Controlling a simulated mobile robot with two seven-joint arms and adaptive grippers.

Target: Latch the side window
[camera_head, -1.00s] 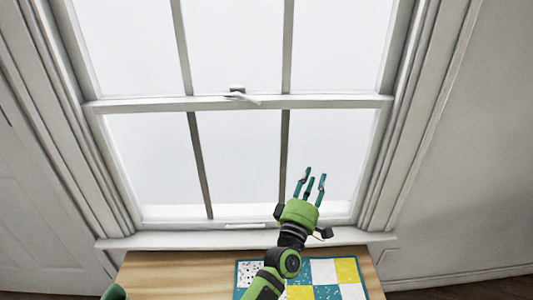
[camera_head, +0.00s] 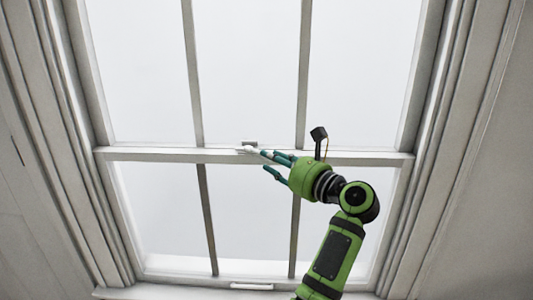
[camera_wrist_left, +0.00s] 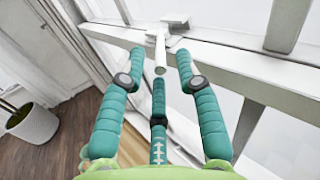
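The side window's latch (camera_head: 249,148) is a small white fitting on the meeting rail (camera_head: 350,157) of the window. In the left wrist view its white lever (camera_wrist_left: 161,50) sticks out from the rail towards my palm. My left gripper (camera_head: 268,161) is at the latch, reaching in from the right. In the left wrist view its teal fingers (camera_wrist_left: 160,75) are spread. The lever's end lies between the two upper fingers, above the third finger's tip. I cannot tell whether any finger touches it. My right gripper is not in view.
The window's lower rail has a white pull handle (camera_head: 252,286). Vertical bars cross the panes above and below the meeting rail. In the left wrist view a white plant pot (camera_wrist_left: 32,122) stands on the wooden floor (camera_wrist_left: 75,135), at the left.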

